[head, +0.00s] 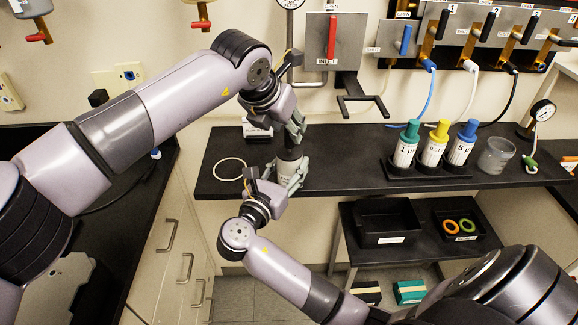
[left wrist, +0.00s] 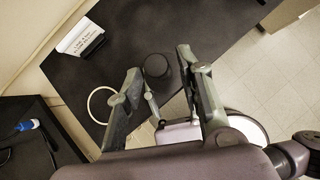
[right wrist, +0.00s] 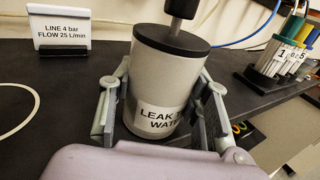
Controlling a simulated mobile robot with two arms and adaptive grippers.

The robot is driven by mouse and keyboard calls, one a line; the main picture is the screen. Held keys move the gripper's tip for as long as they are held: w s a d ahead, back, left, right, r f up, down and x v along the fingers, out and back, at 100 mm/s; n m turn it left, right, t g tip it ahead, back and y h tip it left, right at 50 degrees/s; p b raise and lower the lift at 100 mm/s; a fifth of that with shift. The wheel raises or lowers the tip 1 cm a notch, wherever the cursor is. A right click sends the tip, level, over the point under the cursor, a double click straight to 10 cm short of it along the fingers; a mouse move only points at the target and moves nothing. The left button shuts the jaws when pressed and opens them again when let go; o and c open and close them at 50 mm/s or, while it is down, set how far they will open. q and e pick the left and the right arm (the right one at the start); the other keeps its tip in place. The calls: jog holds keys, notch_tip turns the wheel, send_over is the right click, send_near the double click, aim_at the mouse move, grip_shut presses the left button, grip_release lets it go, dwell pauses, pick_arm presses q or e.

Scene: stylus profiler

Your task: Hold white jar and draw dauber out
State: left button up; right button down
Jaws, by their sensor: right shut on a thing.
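The white jar (right wrist: 165,80) has a black lid and a label partly reading "LEAK" and "WATER". It stands upright on the dark bench; it also shows in the head view (head: 289,168). My right gripper (right wrist: 162,95) is shut on the jar, one finger on each side. The dauber's dark handle (right wrist: 182,8) rises from the lid on a short stem, its top cut off by the frame. In the left wrist view the round dark top (left wrist: 157,66) shows between the fingers of my left gripper (left wrist: 160,75). That gripper is above the jar, fingers apart, with gaps beside the handle.
A white sign (right wrist: 59,25) stands behind the jar, and a pale ring (head: 229,168) lies left of it. Capped bottles (head: 433,145) stand in a rack to the right, beside a clear cup (head: 496,155). The bench's front edge is close to the jar.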

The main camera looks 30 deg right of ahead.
pick_arm(q)
jog(key=shift+w+d+f, duration=0.1)
jog(key=shift+d+f, duration=0.15)
jog(key=shift+f, duration=0.15)
dwell(0.3)
grip_shut()
jog(key=shift+w, duration=0.1)
dwell(0.7)
